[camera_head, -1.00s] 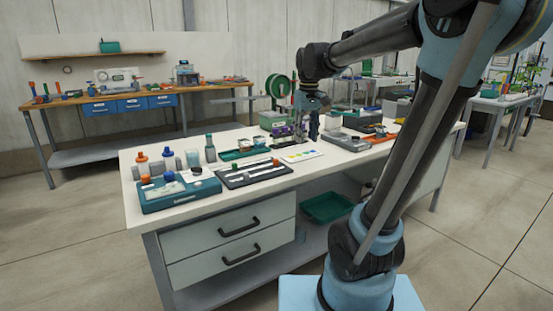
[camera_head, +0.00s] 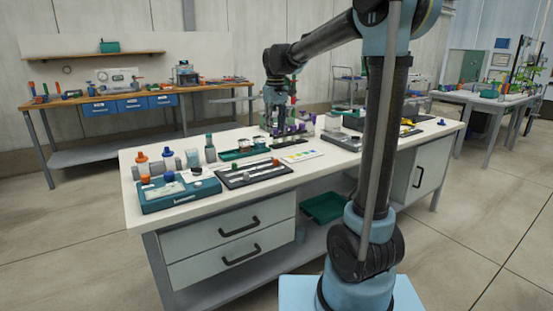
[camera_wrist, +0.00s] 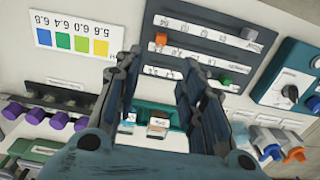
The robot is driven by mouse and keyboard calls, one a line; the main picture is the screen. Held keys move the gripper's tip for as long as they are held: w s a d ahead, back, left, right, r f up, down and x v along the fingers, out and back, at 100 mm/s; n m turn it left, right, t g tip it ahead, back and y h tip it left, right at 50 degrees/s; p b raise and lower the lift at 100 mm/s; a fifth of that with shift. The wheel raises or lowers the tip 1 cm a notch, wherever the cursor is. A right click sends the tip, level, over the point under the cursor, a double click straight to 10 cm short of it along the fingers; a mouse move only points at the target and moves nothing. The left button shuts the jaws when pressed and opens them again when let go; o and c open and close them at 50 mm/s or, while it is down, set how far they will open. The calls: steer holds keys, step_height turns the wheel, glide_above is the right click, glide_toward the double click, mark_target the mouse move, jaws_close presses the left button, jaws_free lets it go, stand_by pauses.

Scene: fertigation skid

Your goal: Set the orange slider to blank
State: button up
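A dark slider panel (camera_head: 236,184) lies flat on the near bench, with pale slots and printed scales too small to read. It also shows in the wrist view (camera_wrist: 204,50). The orange slider (camera_wrist: 160,39) is a small block near the panel's left end in the wrist view. In the same view a green block (camera_wrist: 225,80) and a whitish block (camera_wrist: 248,33) sit on other parts of the panel. My gripper (camera_wrist: 160,58) is open and empty, with its fingers apart. In the head view my gripper (camera_head: 276,126) is above the bench, behind the panel, apart from it.
A colour card (camera_wrist: 72,36) lies beside the panel. A rack with purple caps (camera_wrist: 58,118) stands close to my gripper. A teal box with a dial (camera_wrist: 290,92) is at the panel's other end. A green tray (camera_head: 231,155) and bottles (camera_head: 210,150) stand behind the panel.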

mark_target(276, 159)
step_height(276, 159, down, 13)
steer(key=shift+f, duration=0.1)
stand_by(0.4)
steer(key=shift+c, duration=0.3)
jaws_close()
